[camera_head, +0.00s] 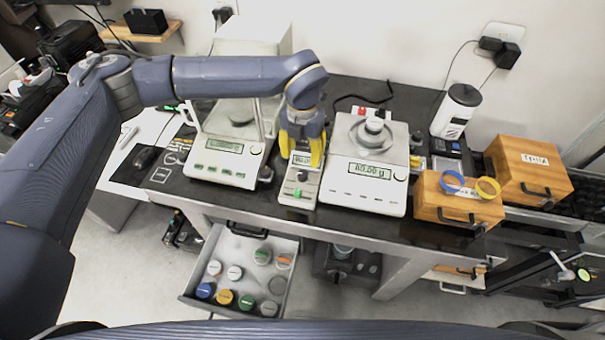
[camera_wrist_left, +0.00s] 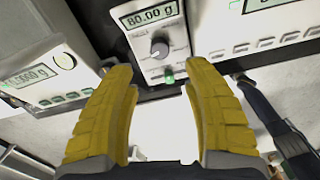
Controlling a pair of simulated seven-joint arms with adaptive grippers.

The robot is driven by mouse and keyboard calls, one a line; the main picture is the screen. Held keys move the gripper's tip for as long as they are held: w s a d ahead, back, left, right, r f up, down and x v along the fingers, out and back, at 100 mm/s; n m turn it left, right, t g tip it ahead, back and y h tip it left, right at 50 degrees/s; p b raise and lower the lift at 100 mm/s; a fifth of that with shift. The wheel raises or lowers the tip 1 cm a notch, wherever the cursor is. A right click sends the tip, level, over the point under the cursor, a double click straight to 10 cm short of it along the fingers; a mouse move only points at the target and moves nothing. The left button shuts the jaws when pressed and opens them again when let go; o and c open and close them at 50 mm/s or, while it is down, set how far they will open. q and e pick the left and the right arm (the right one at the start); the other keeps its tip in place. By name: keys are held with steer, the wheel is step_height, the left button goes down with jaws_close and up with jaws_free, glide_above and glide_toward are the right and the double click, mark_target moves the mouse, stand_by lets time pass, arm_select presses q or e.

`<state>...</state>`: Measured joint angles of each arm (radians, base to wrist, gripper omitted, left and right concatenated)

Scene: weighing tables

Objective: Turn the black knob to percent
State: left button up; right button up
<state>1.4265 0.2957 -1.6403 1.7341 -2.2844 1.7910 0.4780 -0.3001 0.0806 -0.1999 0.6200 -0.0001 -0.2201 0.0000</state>
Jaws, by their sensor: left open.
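The black knob (camera_wrist_left: 159,47) is on the front of a small white device (camera_wrist_left: 145,62) between two scales. In the wrist view it sits below a display reading about 80.00 g, with a green button (camera_wrist_left: 168,75) beneath it. In the head view the knob (camera_head: 302,176) shows just below my left gripper (camera_head: 303,158). My left gripper's yellow fingers (camera_wrist_left: 163,82) are open and empty, pointing at the device. The knob lies ahead of the gap between the fingertips and no finger touches it in the wrist view. My right gripper is out of view.
Balances stand close on both sides, the left one (camera_head: 222,172) with a glass enclosure and the right one (camera_head: 364,190) with a metal pan. A wooden box (camera_head: 455,207) stands farther right. Below the dark table, an open drawer (camera_head: 285,300) holds several lidded jars.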

mark_target(302, 174)
arm_select(q)
step_height(302, 174, down, 10)
steer(key=shift+r, duration=0.25)
stand_by(0.3)
steer(key=shift+c, duration=0.3)
jaws_close()
